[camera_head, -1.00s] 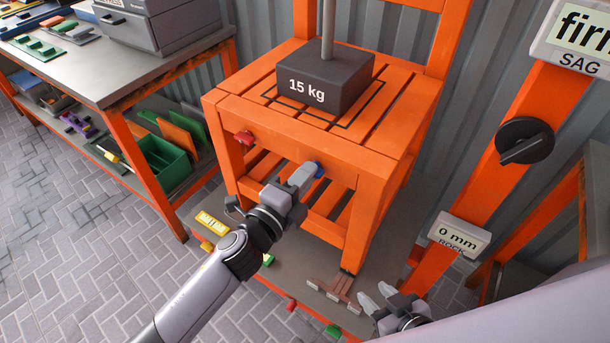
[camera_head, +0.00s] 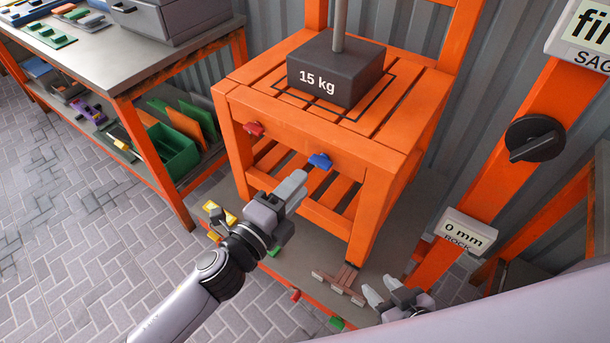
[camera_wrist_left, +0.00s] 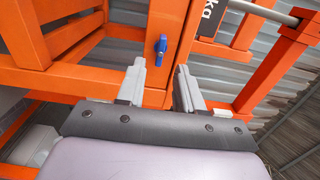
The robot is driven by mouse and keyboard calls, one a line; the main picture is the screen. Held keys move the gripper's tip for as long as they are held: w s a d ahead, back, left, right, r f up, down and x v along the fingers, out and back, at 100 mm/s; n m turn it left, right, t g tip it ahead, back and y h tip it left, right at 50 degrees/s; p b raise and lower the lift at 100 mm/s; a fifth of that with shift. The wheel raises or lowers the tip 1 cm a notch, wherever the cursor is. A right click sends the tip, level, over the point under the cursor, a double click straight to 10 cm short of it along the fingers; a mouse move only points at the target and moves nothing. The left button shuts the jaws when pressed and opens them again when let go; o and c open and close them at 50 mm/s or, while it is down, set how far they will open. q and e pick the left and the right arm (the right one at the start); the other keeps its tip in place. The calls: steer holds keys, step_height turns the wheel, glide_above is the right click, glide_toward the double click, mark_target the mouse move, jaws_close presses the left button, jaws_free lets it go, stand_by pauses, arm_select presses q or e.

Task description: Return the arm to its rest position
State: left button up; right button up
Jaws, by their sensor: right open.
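My left gripper (camera_head: 293,186) is in front of the orange stool-like frame (camera_head: 300,133), just left of and below a blue knob (camera_head: 320,161) on its front rail. In the left wrist view its two fingers (camera_wrist_left: 161,88) are spread with nothing between them, and the blue knob (camera_wrist_left: 162,46) shows beyond the fingertips, apart from them. My right gripper (camera_head: 383,297) is low at the bottom right, its fingers apart and empty, near the orange post.
A dark 15 kg weight (camera_head: 335,72) sits on the slatted top. A red knob (camera_head: 254,129) is on the same rail. A workbench (camera_head: 75,60) stands at left. An orange post with a black dial (camera_head: 535,138) and a 0 mm display (camera_head: 467,231) stands at right.

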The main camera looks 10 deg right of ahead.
arm_select(q)
steer(key=shift+s+a, duration=0.45)
stand_by(0.3)
steer(key=s+a+f+n+g+y, duration=0.1)
steer(key=s+a+f+n+y, duration=0.4)
steer(key=a+n, duration=0.7)
steer(key=s+a+f+n+g+y, duration=0.1)
steer(key=s+a+f+n+y, duration=0.4)
steer(key=s+a+f+n, duration=0.4)
steer(key=a+f+n, duration=0.2)
steer(key=a+n, duration=0.1)
steer(key=a, duration=0.1)
steer(key=shift+s+f+n+y, duration=0.25)
steer(key=shift+f+n+y, duration=0.05)
steer(key=shift+f, duration=0.1)
steer(key=shift+w+d, duration=0.1)
steer(key=shift+d, duration=0.1)
